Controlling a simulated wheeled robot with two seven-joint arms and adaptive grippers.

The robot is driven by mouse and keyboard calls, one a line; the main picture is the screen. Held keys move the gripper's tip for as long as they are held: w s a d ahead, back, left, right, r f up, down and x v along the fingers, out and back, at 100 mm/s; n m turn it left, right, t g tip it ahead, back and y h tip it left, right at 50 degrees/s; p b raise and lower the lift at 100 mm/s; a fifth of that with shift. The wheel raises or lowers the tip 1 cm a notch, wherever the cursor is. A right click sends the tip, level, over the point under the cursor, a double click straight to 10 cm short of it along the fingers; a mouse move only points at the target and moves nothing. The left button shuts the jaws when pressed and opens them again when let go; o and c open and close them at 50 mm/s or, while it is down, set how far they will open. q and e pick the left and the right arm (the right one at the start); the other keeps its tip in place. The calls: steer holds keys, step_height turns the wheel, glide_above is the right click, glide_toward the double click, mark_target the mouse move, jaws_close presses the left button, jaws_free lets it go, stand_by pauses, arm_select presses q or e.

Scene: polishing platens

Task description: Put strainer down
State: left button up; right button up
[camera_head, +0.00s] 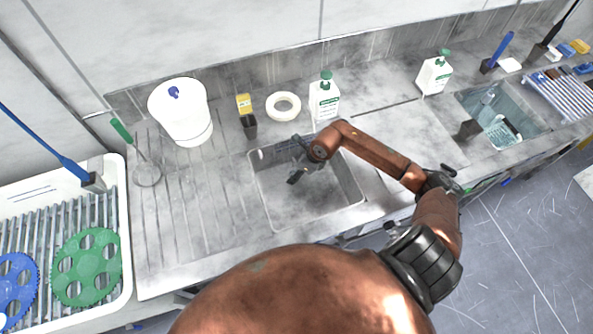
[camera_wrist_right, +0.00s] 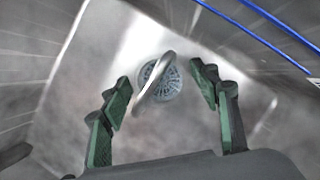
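A strainer with a green handle (camera_head: 120,129) and a round, see-through bowl (camera_head: 147,174) rests on the ribbed drainboard at the left, apart from my right gripper. My right gripper (camera_head: 301,171) is over the sink basin (camera_head: 335,193). In the right wrist view its green-padded fingers (camera_wrist_right: 162,76) are spread apart, with no strainer between them. A round drain (camera_wrist_right: 172,84) and a thin, grey curved piece (camera_wrist_right: 153,82) show beyond the fingers; I cannot tell whether the curved piece touches them. My left gripper is not in view.
A white tray (camera_head: 127,238) with green and blue discs is at the left. The ribbed drainboard (camera_head: 190,215) has free room.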

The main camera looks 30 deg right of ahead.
steer(key=p+v, duration=0.1)
steer(key=v, duration=1.1)
steer(key=shift+r, duration=0.1)
